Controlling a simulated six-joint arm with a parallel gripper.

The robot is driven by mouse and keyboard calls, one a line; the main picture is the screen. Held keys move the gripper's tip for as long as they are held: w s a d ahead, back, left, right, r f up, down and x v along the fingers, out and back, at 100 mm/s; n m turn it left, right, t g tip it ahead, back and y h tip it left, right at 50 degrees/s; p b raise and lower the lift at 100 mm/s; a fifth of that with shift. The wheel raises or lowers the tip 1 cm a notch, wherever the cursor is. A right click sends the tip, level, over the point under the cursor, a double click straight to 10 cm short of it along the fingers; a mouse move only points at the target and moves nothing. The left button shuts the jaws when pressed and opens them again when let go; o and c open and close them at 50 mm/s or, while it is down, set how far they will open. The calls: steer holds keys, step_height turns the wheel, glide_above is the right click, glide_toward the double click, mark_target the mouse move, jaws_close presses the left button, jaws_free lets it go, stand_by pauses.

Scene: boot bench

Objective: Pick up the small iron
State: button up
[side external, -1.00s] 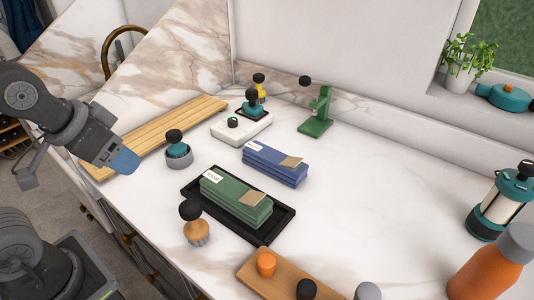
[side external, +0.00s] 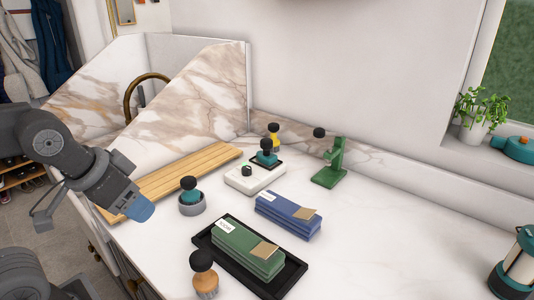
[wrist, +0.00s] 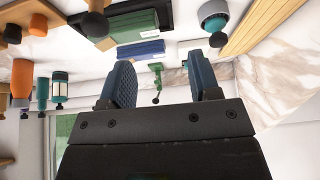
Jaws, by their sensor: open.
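A small teal piece with a black knob (side external: 266,146) sits on the dark plate of a white base unit (side external: 240,178); it looks like the small iron. In the wrist view it is mostly hidden, with my right-hand finger in front of that area. My gripper (side external: 140,208) is at the left, above the near end of the wooden board, well apart from this piece. In the wrist view my gripper (wrist: 163,88) has its two blue fingers spread, with nothing between them.
A grey pot with a teal, black-knobbed top (side external: 191,198) stands nearest my gripper. Beyond are a black tray (side external: 287,281) with a green block stack (side external: 246,250), a blue stack (side external: 288,214), a brush (side external: 204,274) and a green stand (side external: 330,168). The right-hand countertop has clear room.

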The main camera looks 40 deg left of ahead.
steer(key=shift+o, duration=1.1)
steer(key=w+a+r, duration=0.1)
steer(key=w+r, duration=0.4)
steer(key=w, duration=0.8)
steer(key=t, duration=0.1)
glide_toward(264, 141)
steer(key=x, duration=0.6)
steer(key=shift+w+d+f, duration=0.15)
steer(key=shift+w+d, duration=0.25)
steer(key=shift+w, duration=0.1)
steer(key=shift+s+a+f+x, duration=0.1)
steer(key=shift+s+a+x, duration=0.05)
steer(key=shift+x, duration=0.8)
steer(key=shift+s+a+f+x, duration=0.1)
steer(key=shift+x, duration=0.8)
steer(key=shift+s+a+f+x, duration=0.1)
steer(key=shift+s+a+x, duration=0.05)
steer(key=shift+x, duration=0.8)
